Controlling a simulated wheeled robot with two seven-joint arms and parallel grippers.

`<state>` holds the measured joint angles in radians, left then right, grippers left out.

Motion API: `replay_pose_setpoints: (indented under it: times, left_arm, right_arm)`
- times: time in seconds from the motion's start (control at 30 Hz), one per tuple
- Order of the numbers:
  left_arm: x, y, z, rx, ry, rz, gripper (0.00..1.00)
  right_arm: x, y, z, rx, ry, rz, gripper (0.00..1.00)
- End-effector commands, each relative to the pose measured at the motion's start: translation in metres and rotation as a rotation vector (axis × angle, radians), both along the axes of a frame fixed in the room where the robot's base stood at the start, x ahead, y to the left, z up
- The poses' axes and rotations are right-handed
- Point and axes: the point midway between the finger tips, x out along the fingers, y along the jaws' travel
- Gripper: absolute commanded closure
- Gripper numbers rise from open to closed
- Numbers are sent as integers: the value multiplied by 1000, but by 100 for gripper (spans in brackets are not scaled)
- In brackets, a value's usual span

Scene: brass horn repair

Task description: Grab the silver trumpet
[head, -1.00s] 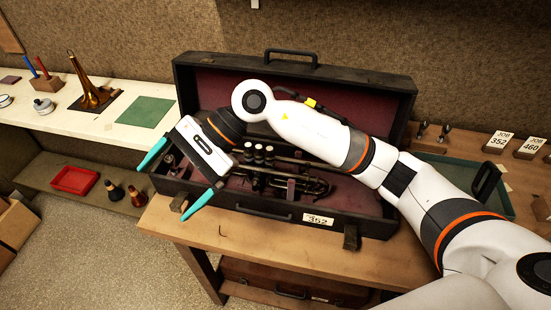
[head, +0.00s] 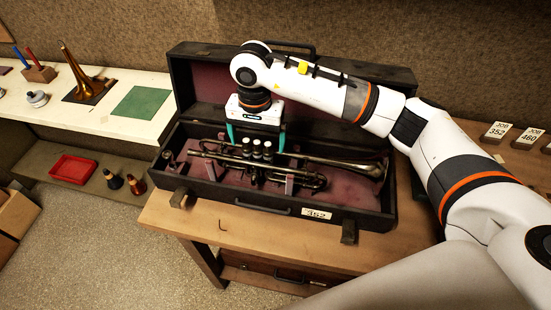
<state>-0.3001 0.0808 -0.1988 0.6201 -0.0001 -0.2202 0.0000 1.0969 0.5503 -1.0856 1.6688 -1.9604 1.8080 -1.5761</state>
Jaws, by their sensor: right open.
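The silver trumpet (head: 341,164) lies lengthwise in the open black case (head: 352,217), on dark red lining. It looks dark and tarnished, with its bell to the right and three pale-capped valves in the middle. My right gripper (head: 256,143) points down over the case, with its two teal fingers apart. The fingers come down at or just behind the valves, one to the left of them and one to the right. I cannot tell whether they touch the trumpet. My left gripper is not in view.
The case stands on a wooden bench (head: 185,222) with a "352" tag on its front. Its raised lid (head: 195,85) is behind my gripper. A white shelf at left holds a brass bell part (head: 82,75) and a green mat (head: 142,103). A red tray (head: 73,169) sits below.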

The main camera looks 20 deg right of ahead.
Motion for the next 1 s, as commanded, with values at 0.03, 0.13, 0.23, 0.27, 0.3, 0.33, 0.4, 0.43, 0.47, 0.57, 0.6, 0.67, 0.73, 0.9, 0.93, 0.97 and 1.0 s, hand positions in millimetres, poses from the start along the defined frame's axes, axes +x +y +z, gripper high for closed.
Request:
replay_pose_setpoints:
  times: [0.03, 0.13, 0.23, 0.27, 0.3, 0.33, 0.4, 0.43, 0.47, 0.57, 0.6, 0.67, 0.73, 0.9, 0.93, 0.97, 1.0]
  left_arm:
    - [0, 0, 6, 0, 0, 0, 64]
    - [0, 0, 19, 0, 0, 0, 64]
    - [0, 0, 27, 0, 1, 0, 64]
    - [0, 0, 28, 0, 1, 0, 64]
    - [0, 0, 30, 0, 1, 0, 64]
    - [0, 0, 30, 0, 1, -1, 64]
    - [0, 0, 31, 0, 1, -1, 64]
    - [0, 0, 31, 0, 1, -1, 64]
    - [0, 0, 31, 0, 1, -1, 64]
    - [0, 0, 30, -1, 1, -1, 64]
    - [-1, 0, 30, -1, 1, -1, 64]
    - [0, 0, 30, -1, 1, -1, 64]
    - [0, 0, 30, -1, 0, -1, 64]
    - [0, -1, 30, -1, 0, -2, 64]
    - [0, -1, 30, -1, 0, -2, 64]
    - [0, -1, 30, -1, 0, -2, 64]
    - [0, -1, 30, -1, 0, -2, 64]
  right_arm:
    - [0, 0, -3, 0, 5, 0, 5]
    - [2, 1, -15, -1, 8, -2, 5]
    - [4, 1, -31, 0, 7, -2, 5]
    - [4, 1, -36, 1, 7, -1, 5]
    - [4, 1, -40, 1, 4, 0, 5]
    - [4, 2, -44, 1, 5, 0, 5]
    - [5, 1, -49, 2, 2, 0, 5]
    - [5, 1, -50, 1, 2, 0, 5]
    - [5, 1, -50, 1, 1, 0, 5]
    - [5, 1, -51, 1, 1, 0, 5]
    - [5, 1, -51, 1, 1, 0, 5]
    - [5, 1, -51, 1, 1, 0, 9]
    - [5, 1, -51, 1, 1, 0, 21]
    - [5, 1, -50, 1, 0, 0, 49]
    - [5, 1, -50, 1, 0, 0, 54]
    - [5, 1, -50, 1, 0, 0, 59]
    - [5, 1, -50, 1, 0, 0, 65]
